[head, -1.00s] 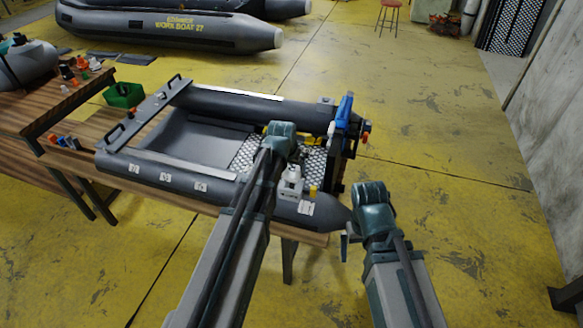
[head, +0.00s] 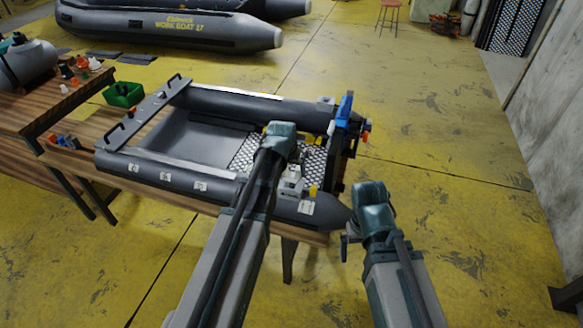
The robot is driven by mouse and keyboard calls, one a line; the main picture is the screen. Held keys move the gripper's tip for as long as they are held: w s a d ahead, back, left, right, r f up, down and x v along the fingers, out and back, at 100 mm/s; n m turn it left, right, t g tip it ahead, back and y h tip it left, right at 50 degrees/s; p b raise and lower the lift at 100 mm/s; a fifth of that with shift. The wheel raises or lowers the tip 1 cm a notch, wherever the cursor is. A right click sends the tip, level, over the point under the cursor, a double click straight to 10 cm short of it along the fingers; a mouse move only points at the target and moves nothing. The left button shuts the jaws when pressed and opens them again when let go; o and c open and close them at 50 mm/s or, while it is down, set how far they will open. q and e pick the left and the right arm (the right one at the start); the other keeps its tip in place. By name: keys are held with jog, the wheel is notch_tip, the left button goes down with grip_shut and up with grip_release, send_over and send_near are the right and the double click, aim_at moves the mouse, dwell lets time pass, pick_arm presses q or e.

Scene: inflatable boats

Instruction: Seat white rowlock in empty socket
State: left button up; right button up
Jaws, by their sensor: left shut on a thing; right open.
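The grey inflatable boat (head: 318,208) lies on a wooden bench, its near tube towards me. Several pale patches sit along that tube; one patch (head: 306,208) is near its right end. My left gripper (head: 290,192) points down over the near tube, just left of that patch. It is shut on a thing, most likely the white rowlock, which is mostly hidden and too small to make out. A small yellow piece (head: 313,190) shows beside it. I cannot tell which socket is empty. My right gripper (head: 345,243) is open and empty, right of the boat, over the floor.
A green bin (head: 123,95) stands on the bench behind the boat's left end. Small coloured parts (head: 68,142) lie at the bench's left. A blue part (head: 345,108) stands at the boat's right end. Open yellow floor (head: 450,180) lies to the right.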

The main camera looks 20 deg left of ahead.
pick_arm(q)
jog(key=shift+f+b, duration=1.3)
jog(key=shift+f, duration=0.05)
jog(key=o, duration=1.2)
jog(key=shift+o, duration=0.2)
jog(key=p+v, duration=1.3)
jog(key=v, duration=0.1)
jog(key=shift+f, duration=0.2)
